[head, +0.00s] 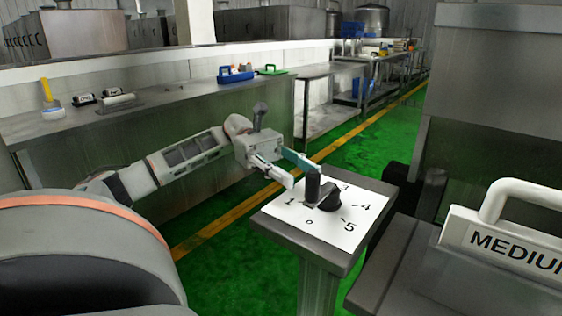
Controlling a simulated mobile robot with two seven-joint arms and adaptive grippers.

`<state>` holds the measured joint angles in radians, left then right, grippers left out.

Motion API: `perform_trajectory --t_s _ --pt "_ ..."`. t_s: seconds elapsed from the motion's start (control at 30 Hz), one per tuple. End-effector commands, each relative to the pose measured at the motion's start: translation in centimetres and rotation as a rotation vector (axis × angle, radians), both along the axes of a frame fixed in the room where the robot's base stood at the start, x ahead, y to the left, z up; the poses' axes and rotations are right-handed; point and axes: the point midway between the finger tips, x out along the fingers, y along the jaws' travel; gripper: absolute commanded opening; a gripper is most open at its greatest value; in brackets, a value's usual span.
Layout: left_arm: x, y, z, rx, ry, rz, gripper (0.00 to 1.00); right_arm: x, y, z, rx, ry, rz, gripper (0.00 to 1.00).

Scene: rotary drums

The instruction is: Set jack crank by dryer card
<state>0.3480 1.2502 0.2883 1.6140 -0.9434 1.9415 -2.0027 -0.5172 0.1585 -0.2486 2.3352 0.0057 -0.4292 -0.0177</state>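The jack crank (327,195) is a black knob with an upright black handle (313,187) on its left side. It sits on a white numbered plate (290,212) on a grey pedestal. Marks 0, 1, 3, 4 and 5 show; the place between 1 and 3 is hidden by the handle and gripper. The handle stands on the side near 1; its exact mark cannot be told. The dryer card (515,245) at the right reads "MEDIUM", its end cut off. My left gripper (304,175) is open, its fingertips close to the handle's top; contact cannot be told. My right gripper is out of view.
A grey machine (490,110) stands right of the pedestal. A long metal bench (150,125) runs behind my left arm, with a blue tool caddy (236,74) and a green item (271,70). Green floor (230,262) with a yellow line is clear left of the pedestal.

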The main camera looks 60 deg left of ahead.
Motion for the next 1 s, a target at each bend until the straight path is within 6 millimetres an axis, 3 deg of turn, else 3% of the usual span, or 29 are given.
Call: perform_trajectory --t_s 0.2,0.4,1.0 --pt "0.0 4.4 0.1 0.0 -0.001 0.003 0.35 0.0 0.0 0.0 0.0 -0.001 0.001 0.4" --pt "-0.1 6.5 0.1 0.0 -0.001 0.0 0.35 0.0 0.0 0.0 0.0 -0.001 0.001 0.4" --pt "-0.2 7.0 0.1 -0.001 -0.001 -0.001 0.35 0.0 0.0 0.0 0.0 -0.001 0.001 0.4"
